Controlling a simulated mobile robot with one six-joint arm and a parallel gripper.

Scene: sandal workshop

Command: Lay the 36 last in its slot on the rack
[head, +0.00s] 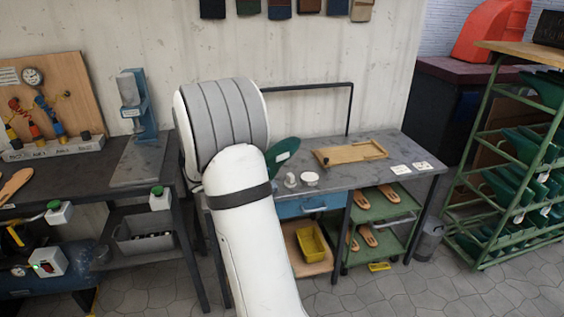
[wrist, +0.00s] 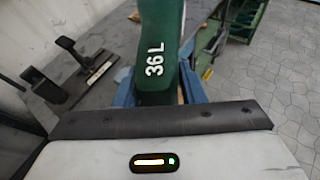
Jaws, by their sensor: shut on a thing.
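The green last marked "36 L" (wrist: 157,50) stands out beyond my gripper (wrist: 158,92) in the wrist view. Blue finger parts show on both sides of it, and my gripper is shut on it. In the head view a green shape with a white label, which looks like the same last (head: 286,150), shows just right of my arm above the workbench. My arm hides the gripper there. The green rack (head: 490,95) stands at the right, with several green lasts (head: 510,185) on its sloping tiers. I cannot make out its slot numbers.
The grey workbench (head: 385,146) carries a wooden board (head: 350,153), small white pots (head: 309,178) and white cards (head: 401,169). A grey bin (head: 429,241) stands on the floor between bench and rack. The paved floor (head: 420,290) in front is clear.

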